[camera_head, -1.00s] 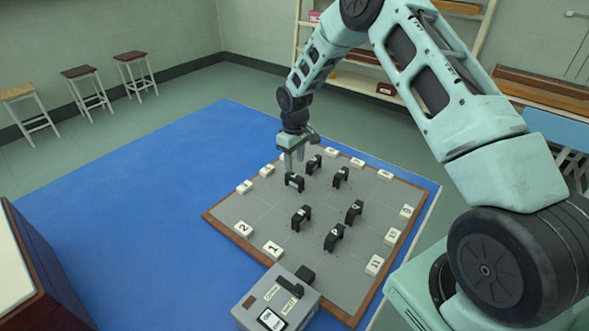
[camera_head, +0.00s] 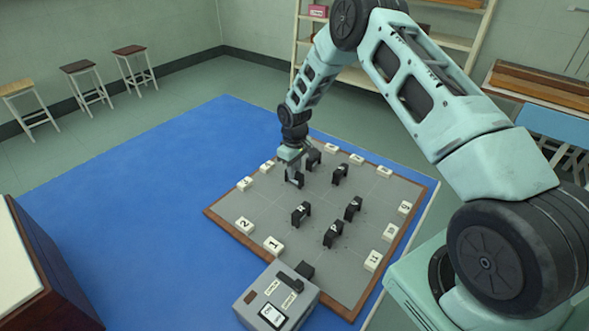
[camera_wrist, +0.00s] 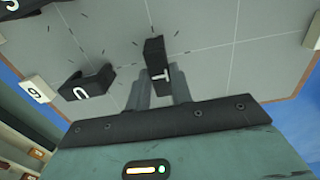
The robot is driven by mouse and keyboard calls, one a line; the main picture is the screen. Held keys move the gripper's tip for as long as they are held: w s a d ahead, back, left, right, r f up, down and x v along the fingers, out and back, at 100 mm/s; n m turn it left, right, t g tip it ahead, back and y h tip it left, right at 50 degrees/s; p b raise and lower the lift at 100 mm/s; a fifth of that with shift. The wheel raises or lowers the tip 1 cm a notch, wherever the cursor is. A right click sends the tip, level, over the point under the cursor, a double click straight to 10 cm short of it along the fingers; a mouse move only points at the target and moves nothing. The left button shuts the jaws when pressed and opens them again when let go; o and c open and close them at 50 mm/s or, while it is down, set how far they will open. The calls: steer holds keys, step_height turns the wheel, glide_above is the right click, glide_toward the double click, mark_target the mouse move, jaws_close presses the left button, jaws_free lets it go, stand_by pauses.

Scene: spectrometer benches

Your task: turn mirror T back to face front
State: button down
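Mirror T (camera_wrist: 155,55) is a small black block with a white T on it. In the wrist view it stands on the grey board with its length running up the picture, between my two fingers. In the head view mirror T (camera_head: 294,181) stands near the board's far left part, partly covered by my gripper (camera_head: 293,168), which is down at it from above. In the wrist view my gripper (camera_wrist: 162,92) has one finger on each side of the block. I cannot tell whether the fingers press on it or stand slightly apart.
Mirror U (camera_wrist: 85,88) stands close on the left in the wrist view. Several other black mirrors, such as one marked P (camera_head: 334,234), stand on the grey board (camera_head: 262,210). White number tiles line its edges. A grey box (camera_head: 250,318) sits at the near edge.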

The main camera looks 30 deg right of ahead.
steer(key=shift+m+b, duration=0.4)
steer(key=shift+f+m+b, duration=0.15)
steer(key=shift+m+b, duration=0.7)
steer(key=shift+m, duration=0.15)
steer(key=m+b, duration=0.3)
steer(key=m, duration=0.2)
steer(key=m+b, duration=0.1)
steer(key=m, duration=0.8)
steer(key=shift+r+m+b, duration=0.2)
steer(key=shift+m+b, duration=0.1)
steer(key=shift+m, duration=0.4)
steer(key=c, duration=1.2)
jaws_free()
steer(key=shift+c, duration=0.2)
